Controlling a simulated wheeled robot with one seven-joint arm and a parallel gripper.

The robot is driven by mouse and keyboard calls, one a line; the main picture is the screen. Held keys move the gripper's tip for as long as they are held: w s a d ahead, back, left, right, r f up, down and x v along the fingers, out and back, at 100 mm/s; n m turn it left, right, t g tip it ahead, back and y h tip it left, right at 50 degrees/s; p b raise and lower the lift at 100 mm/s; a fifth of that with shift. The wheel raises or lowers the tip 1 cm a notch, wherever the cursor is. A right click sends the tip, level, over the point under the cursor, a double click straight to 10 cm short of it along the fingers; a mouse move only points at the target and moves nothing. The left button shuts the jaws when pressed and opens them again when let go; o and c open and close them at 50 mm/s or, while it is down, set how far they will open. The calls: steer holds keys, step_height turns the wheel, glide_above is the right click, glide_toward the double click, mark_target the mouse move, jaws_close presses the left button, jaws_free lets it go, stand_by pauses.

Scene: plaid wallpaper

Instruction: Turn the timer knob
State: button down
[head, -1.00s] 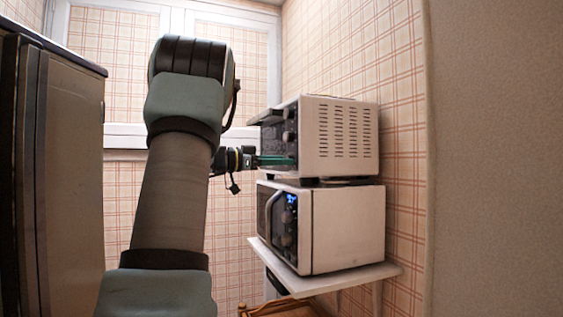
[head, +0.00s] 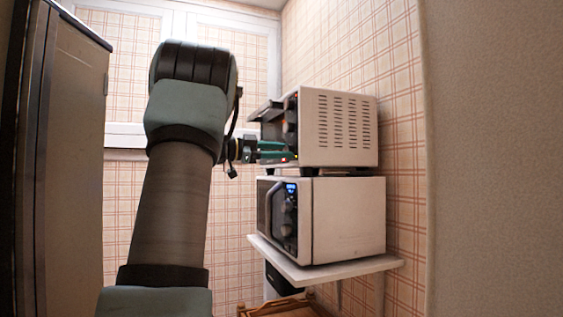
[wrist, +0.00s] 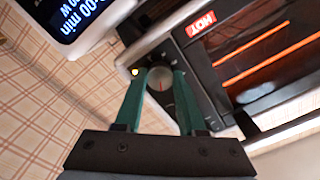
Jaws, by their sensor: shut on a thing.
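The toaster oven (head: 337,128) is white with a dark front and stands on top of a microwave. My gripper (head: 292,155) reaches the lower part of that panel from the left. In the wrist view my gripper (wrist: 161,76) has its two teal fingers on either side of the knob, shut on it. A small yellow lamp (wrist: 135,71) is lit beside the knob. The knob is hidden by the fingers in the head view.
The microwave (head: 348,217) with a lit blue display sits on a white shelf (head: 330,270). The oven window glows orange beside a red HOT label (wrist: 200,25). A dark cabinet (head: 60,170) stands at the left and a wall at the right.

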steer(key=shift+f+m+b, duration=0.15)
steer(key=shift+m+b, duration=1.15)
steer(key=shift+m, duration=0.1)
steer(key=c, duration=0.5)
jaws_free()
steer(key=shift+a, duration=0.1)
steer(key=b+v, duration=0.1)
steer(key=v, duration=0.9)
steer(key=shift+a+b, duration=0.3)
steer(key=shift+b, duration=0.1)
steer(key=shift+s, duration=0.1)
